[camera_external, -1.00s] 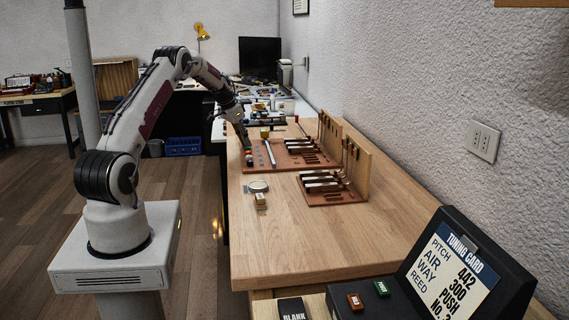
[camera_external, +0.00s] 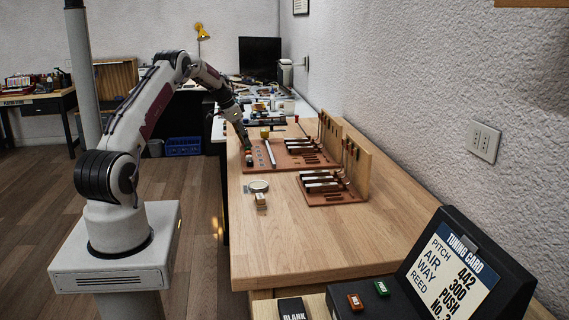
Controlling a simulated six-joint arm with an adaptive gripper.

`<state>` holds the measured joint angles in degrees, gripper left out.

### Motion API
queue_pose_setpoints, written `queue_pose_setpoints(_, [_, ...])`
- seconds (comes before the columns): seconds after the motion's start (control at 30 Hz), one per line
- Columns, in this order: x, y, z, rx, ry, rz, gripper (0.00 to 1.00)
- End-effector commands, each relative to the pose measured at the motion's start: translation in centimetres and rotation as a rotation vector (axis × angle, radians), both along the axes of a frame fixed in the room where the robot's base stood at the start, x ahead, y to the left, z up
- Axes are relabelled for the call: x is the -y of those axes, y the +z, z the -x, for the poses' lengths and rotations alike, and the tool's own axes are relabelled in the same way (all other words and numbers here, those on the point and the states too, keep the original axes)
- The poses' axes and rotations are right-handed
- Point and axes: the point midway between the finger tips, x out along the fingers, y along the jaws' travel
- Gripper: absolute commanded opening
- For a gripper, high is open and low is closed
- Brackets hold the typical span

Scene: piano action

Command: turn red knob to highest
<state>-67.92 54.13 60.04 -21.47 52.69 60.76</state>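I cannot clearly make out a red knob. My gripper (camera_external: 246,146) points down at the near-left part of the far brown board (camera_external: 284,164) on the wooden bench. Small coloured pieces, one reddish-orange, lie right at its fingertips. They are too small to tell their shape, or whether the gripper touches or grips any of them. Whether the fingers are open or shut does not show. A red block (camera_external: 355,301) and a green block (camera_external: 382,288) sit on the black tuning card stand (camera_external: 509,295) at the front right, far from my gripper.
A silver bar (camera_external: 270,153) lies on the far board beside my gripper. Key assemblies stand on both boards against upright wooden panels (camera_external: 356,175). A round pale dish (camera_external: 258,186) and a small wooden block (camera_external: 261,200) lie nearer. The front of the bench (camera_external: 300,240) is clear.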

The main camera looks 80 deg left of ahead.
Motion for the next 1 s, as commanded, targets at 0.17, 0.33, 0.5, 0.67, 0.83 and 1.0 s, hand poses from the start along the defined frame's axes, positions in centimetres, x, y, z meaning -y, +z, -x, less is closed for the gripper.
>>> queue_pose_setpoints(0.17, [0.1, -0.03, 0.0, 0.0, -0.001, 0.003, 0.34])
queue_pose_setpoints(0.33, [0.12, -0.05, 0.0, -0.001, 0.0, 0.004, 0.34])
queue_pose_setpoints(0.5, [0.15, -0.05, 0.0, -0.001, 0.01, 0.003, 0.34])
queue_pose_setpoints(0.67, [0.18, -0.01, -0.03, -0.001, 0.042, 0.003, 0.34])
queue_pose_setpoints(0.83, [0.26, -0.01, -0.07, -0.001, 0.104, 0.003, 0.34])
queue_pose_setpoints(1.0, [0.33, -0.01, -0.14, -0.002, 0.179, 0.003, 0.34])
